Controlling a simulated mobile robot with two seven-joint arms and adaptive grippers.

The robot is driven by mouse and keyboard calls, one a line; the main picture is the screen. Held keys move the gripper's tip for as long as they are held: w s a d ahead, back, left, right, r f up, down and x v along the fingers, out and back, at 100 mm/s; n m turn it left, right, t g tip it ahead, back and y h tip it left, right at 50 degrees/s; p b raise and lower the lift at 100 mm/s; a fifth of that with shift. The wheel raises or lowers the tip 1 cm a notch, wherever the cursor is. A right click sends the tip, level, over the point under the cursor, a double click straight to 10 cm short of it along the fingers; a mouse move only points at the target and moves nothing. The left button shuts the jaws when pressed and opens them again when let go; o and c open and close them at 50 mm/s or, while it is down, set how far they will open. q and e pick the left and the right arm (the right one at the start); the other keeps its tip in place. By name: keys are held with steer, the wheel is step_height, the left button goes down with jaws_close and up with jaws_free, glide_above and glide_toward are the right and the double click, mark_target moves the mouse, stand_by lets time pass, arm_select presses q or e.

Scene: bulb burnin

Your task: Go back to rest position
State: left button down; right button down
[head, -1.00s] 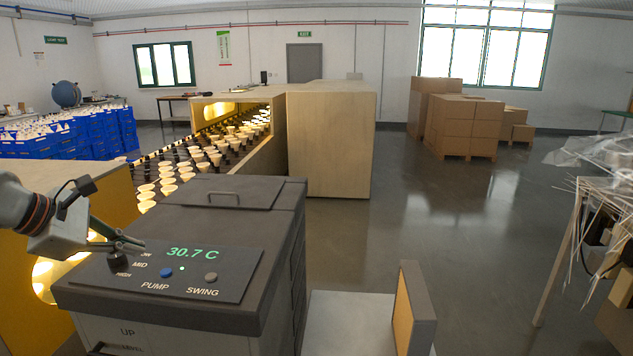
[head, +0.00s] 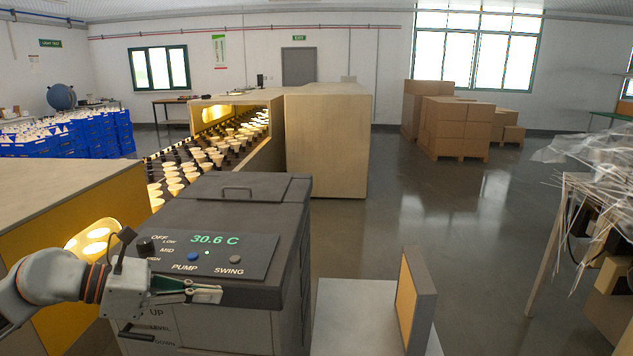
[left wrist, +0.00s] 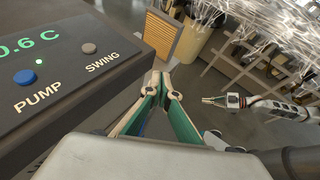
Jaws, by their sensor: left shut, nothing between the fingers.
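My left gripper (head: 218,293) is shut and empty, in front of the grey machine's front face, below its control panel (head: 262,250). In the left wrist view its fingers (left wrist: 162,80) come together beside the panel, apart from it. The panel has a black knob (head: 146,246), a blue PUMP button (head: 192,256), a grey SWING button (head: 235,258) and a green readout (head: 214,239) of 30.6 C. My right gripper (left wrist: 222,100) shows small in the left wrist view; its jaw opening is too small to tell. It is not seen in the head view.
The grey machine (head: 285,300) stands close in front. Right of it is a light platform (head: 350,310) with an upright yellow-faced panel (head: 406,300). A table with clear wrap and thin rods (head: 590,170) stands at the right. Open floor (head: 450,220) lies between.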

arm_select(q)
steer(key=s+d+f+n+t+h, duration=0.1)
steer(key=d+f+n+t+h, duration=0.45)
steer(key=n, duration=1.15)
steer(key=s+a+f+n+t+y, duration=0.1)
steer(key=s+a+f+n+y, duration=0.2)
steer(key=f+n, duration=0.45)
steer(key=s+a+f+n+t+y, duration=0.1)
steer(key=s+a+f+n+y, duration=0.1)
steer(key=f+n+y, duration=0.5)
steer(key=s+a+f+n+t+y, duration=0.25)
steer(key=f+n, duration=0.35)
steer(key=f, duration=0.3)
steer(key=s+f+n+g+y, duration=0.2)
steer(key=s+f+n+g, duration=0.3)
steer(key=s+f, duration=0.8)
steer(key=shift+n+y, duration=0.4)
steer(key=shift+n, duration=0.45)
arm_select(e)
steer(key=f, duration=0.1)
steer(key=s+d+f, duration=0.1)
steer(key=shift+s+d+f+g+h, duration=0.1)
steer(key=shift+s+f+g+h, duration=0.2)
arm_select(q)
steer(key=shift+f, duration=0.1)
